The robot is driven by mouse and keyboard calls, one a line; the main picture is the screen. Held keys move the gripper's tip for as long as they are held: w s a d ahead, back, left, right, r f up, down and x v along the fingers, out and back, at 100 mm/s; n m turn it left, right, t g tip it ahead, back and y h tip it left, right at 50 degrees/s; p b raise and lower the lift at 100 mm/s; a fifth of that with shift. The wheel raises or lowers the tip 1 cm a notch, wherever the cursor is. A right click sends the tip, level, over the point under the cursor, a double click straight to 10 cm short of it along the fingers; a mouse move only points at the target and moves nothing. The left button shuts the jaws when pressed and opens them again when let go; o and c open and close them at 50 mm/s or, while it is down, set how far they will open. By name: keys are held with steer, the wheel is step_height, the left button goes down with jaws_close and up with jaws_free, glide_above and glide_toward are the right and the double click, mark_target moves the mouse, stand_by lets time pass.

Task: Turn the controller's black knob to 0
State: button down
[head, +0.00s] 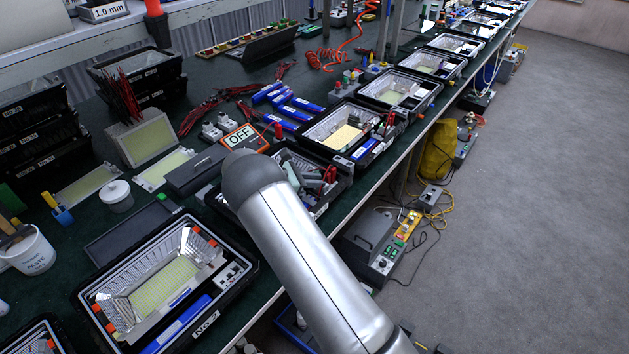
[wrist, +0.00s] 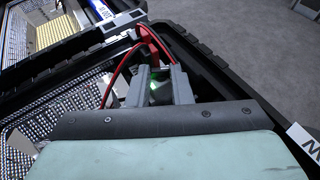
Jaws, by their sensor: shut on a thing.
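My gripper (wrist: 161,86) shows in the wrist view with its two grey fingers closed on a small dark piece (wrist: 159,92) with a green glint. I cannot tell whether this piece is the controller's black knob, and no marking or 0 can be read there. The fingers are over the edge of a black floodlight case (wrist: 205,72), beside red wires (wrist: 122,66) and a red part. In the head view my arm hides much of this spot, and the fingertips cannot be made out.
An open housing (head: 225,243) with a lit-looking panel lies left of my arm. More open housings (head: 398,91) line the bench to the right. A grey box (head: 374,238) stands below the bench edge; grey floor (head: 520,200) lies clear beyond.

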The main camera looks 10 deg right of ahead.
steer(key=c, duration=1.3)
jaws_free()
steer(key=shift+a, duration=0.1)
steer(key=b+v, duration=0.3)
steer(key=v, duration=1.4)
steer(key=shift+a, duration=0.1)
steer(key=shift+s, duration=0.1)
